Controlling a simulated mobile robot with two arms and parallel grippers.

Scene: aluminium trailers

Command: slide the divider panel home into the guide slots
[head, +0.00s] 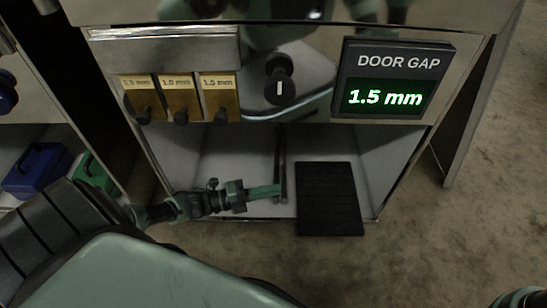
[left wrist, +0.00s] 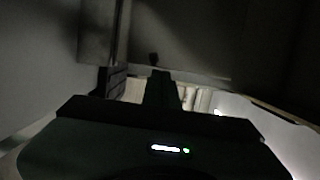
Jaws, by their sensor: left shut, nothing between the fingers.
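In the head view my left gripper (head: 268,191) reaches from the left into the open lower compartment. Its green fingers are shut, with nothing between them. Their tips are at a thin dark upright strip (head: 281,160) in the middle of the compartment; I cannot tell whether they touch it. The strip may be the divider panel's edge or a guide; I cannot tell which. The slots are not clear. In the dark left wrist view, the gripper (left wrist: 162,88) is a black shape in front of grey walls. My right gripper is not in view.
A black ribbed mat (head: 330,200) lies at the compartment's front right. Blue (head: 37,170) and green (head: 92,172) boxes are at left.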

